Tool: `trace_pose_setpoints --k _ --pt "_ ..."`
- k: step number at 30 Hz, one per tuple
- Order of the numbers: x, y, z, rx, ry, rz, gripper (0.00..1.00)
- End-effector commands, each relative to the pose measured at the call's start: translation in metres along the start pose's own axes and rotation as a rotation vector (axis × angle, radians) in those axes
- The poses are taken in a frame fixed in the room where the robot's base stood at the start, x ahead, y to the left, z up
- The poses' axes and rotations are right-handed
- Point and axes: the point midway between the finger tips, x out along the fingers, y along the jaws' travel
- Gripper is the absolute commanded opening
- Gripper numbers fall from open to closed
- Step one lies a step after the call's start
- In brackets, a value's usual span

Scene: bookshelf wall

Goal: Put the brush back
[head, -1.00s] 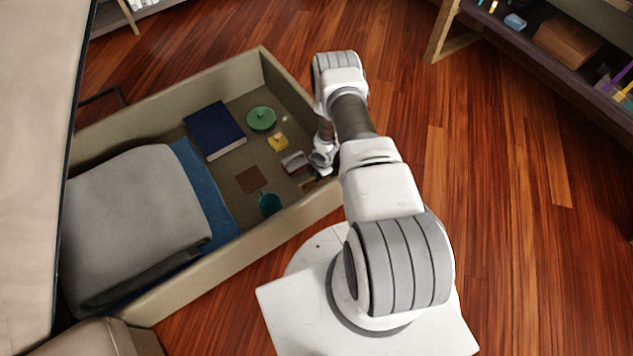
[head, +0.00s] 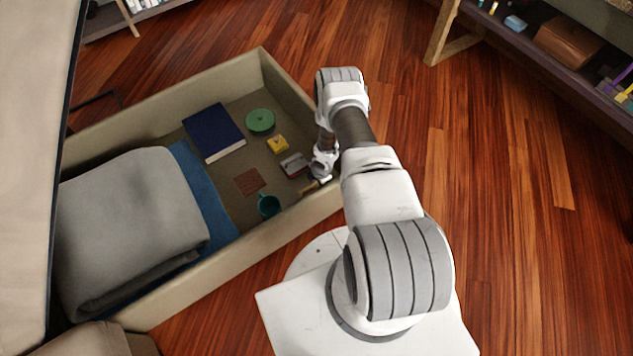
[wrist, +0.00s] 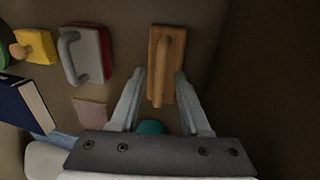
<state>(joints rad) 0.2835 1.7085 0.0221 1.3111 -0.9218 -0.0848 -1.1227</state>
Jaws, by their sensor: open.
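A wooden block with a raised wooden handle, which looks like the brush (wrist: 176,47), lies on the floor of a large open drawer (head: 284,209). In the head view the brush (head: 311,188) shows only in part, near the drawer's right wall, below my gripper (head: 323,172). In the wrist view my gripper (wrist: 161,72) is open, its two fingertips either side of the brush's lower end. Nothing is held. I cannot tell how far the fingertips are above it.
A grey-handled red-edged item (wrist: 85,55), yellow knobbed block (head: 278,144), green lid (head: 260,120), teal mug (head: 268,205), brown square (head: 250,181) and blue book (head: 214,132) lie in the drawer. A grey blanket (head: 130,210) fills its left. A shelf (head: 560,75) stands right, with open floor between.

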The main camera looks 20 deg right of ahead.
Motion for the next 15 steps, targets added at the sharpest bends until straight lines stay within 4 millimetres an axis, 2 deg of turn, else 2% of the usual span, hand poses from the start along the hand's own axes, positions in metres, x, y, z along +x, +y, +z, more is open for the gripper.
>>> trace_pose_setpoints --k 5,8,15 --pt "-0.006 0.001 0.0 -0.002 -0.001 0.0 0.47" --pt "-0.024 0.003 0.0 -0.004 -0.001 0.001 0.47" --pt "-0.077 0.002 0.0 -0.002 -0.001 -0.001 0.47"
